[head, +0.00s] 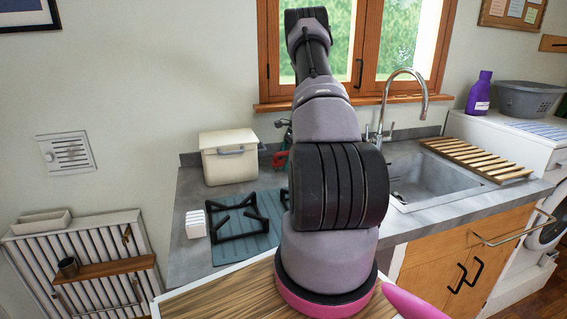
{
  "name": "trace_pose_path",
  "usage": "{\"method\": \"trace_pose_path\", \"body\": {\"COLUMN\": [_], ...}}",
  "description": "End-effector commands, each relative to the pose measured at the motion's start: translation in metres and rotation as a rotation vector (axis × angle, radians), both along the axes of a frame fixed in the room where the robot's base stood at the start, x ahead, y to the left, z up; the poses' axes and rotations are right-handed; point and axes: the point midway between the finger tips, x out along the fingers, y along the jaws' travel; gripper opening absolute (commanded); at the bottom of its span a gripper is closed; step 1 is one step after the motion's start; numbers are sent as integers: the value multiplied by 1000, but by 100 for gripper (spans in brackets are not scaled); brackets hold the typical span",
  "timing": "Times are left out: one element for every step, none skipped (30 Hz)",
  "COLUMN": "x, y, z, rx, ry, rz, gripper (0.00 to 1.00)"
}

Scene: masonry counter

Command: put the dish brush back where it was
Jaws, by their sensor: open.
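I cannot make out a dish brush in the head view. My arm rises through the middle of the picture and hides part of the counter behind it. My gripper does not show. A red and dark object (281,158) stands at the back of the counter, partly hidden by my arm, and I cannot tell what it is. The sink (432,177) with its tall curved tap is to the right of my arm.
The grey counter (190,268) holds a cream lidded box (229,158), a white block (196,224) and a blue-green mat (232,252) under a black pan support (237,217). A wooden slatted rack (477,158) lies right of the sink. A purple bottle (480,92) and grey basket (527,99) stand beyond.

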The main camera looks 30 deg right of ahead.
Motion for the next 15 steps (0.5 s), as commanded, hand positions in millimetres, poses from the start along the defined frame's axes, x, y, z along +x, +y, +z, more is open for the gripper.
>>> {"method": "trace_pose_path", "body": {"x": [0, 0, 0, -1, -1, -2, -2, -3, -4, -4, -4, -5, -6, -6, -6], "y": [-4, -5, -8, -10, -13, -16, -19, -21, -25, -27, -30, -32, -34, -36, -38], "z": [6, 10, 17, 23, 29, 37, 43, 50, 58, 64, 70, 77, 81, 86, 91], "rx": [-3, -3, -3, -3, -2, -3, -3, -3, -3, -4, -3, -3, -3, -3, -2], "ry": [-2, -2, -3, -4, -4, -4, -4, -4, -4, -3, -4, -3, -2, -3, -2], "rz": [-1, -1, -1, -2, -3, -2, -2, -2, -3, -1, -2, -1, -1, 0, -1], "gripper": [94, 94, 94, 94, 94, 94, 94, 94, 94, 94, 94, 94, 94, 94, 94]}}
